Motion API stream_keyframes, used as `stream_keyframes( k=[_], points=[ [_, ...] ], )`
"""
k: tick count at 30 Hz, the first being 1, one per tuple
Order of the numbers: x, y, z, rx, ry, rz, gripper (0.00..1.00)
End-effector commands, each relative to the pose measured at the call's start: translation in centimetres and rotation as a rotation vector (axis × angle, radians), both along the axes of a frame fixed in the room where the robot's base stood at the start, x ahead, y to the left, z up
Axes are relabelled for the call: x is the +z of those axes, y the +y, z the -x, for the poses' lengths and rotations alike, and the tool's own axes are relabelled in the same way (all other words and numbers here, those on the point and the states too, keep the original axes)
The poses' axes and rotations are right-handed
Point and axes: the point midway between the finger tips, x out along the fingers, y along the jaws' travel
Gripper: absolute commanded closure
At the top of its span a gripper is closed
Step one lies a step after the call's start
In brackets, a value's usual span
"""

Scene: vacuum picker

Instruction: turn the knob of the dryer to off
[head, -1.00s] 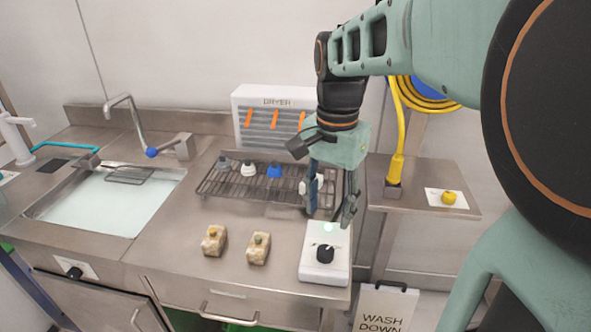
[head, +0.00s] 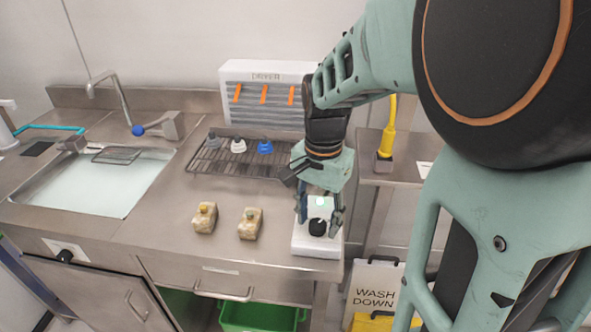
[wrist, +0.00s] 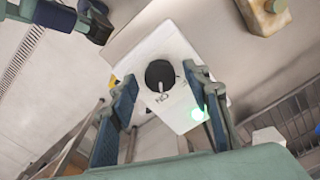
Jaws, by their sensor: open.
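The dryer (head: 266,76) is a white unit with a "DRYER" label and orange streamers against the back wall. A white control box (head: 302,243) with a black round knob (head: 317,228) and a lit green light (head: 320,202) sits at the counter's front right. My gripper (head: 319,222) is open, pointing down over the box, its fingers on either side of the knob. The wrist view shows the knob (wrist: 160,74) between the spread fingers, with its white mark toward printed letters that seem to read "ON". I cannot tell whether a finger touches it.
A water-filled sink (head: 95,185) is at left. A yellow hose (head: 390,130) rises at right, and a "WASH DOWN" sign (head: 374,290) stands below the counter.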

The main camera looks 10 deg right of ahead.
Motion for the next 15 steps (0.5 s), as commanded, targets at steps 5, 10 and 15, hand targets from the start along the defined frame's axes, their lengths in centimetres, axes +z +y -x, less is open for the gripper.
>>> stream_keyframes(
  k=[5, 10, 15],
  points=[
    [0.03, 0.00, 0.00, 0.000, 0.000, 0.000, 0.65],
    [0.05, -0.01, -0.01, 0.000, 0.000, 0.000, 0.84],
    [0.06, -0.01, -0.01, 0.000, 0.000, 0.000, 0.98]
  ],
)
